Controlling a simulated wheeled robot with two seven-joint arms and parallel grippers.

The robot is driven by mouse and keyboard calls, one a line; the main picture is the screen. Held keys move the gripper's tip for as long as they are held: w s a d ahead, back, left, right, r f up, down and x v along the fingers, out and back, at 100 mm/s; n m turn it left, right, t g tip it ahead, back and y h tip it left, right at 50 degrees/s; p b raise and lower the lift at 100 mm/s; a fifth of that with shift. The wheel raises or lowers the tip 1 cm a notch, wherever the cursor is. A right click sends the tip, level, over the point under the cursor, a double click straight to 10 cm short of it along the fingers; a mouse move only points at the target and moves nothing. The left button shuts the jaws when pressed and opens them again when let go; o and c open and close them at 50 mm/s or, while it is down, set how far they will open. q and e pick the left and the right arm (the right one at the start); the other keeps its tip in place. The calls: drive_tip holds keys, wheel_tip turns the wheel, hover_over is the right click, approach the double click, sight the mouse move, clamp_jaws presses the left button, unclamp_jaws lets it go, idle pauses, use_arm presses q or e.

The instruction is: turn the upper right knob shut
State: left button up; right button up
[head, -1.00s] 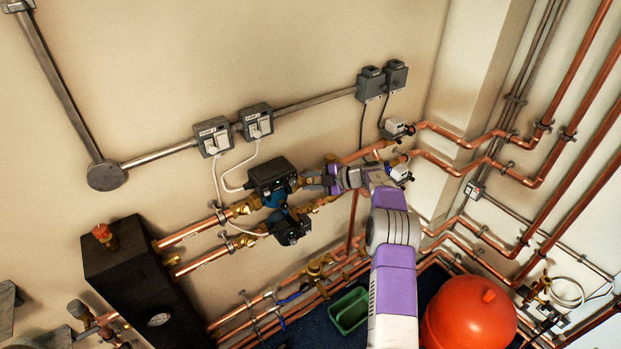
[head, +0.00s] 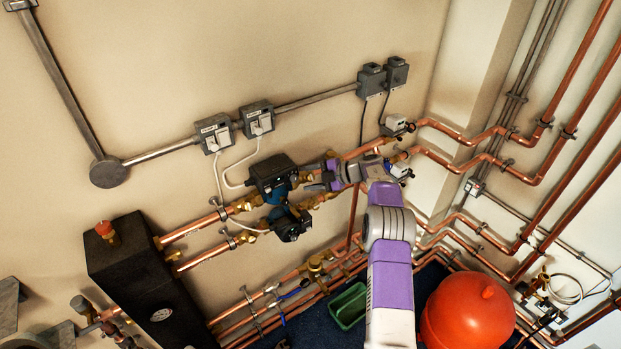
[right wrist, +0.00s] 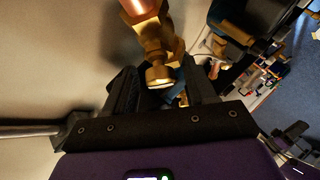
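The upper pump (head: 270,172) is black with a blue body, on the upper copper pipe. Brass valve fittings (head: 304,178) sit at its right side, partly covered by my right gripper (head: 316,181). I cannot make out the knob itself clearly in the head view. In the right wrist view, a brass valve fitting (right wrist: 160,74) reaches in from the top, in front of the gap between my right gripper's fingers (right wrist: 163,88). The two dark fingers stand apart, with blue and brass parts behind the gap. I see no firm grip on anything. My left gripper is not in view.
White cables run from the wall switches (head: 258,119) to the pumps. Copper pipes, a red tank (head: 468,312) and a green tray (head: 348,306) lie below and right. The wall above is mostly clear.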

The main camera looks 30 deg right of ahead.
drive_tip(key=shift+d, duration=0.15)
drive_tip(key=shift+s+d, duration=0.15)
drive_tip(key=b+v, duration=0.1)
drive_tip(key=v, duration=0.6)
idle(0.4)
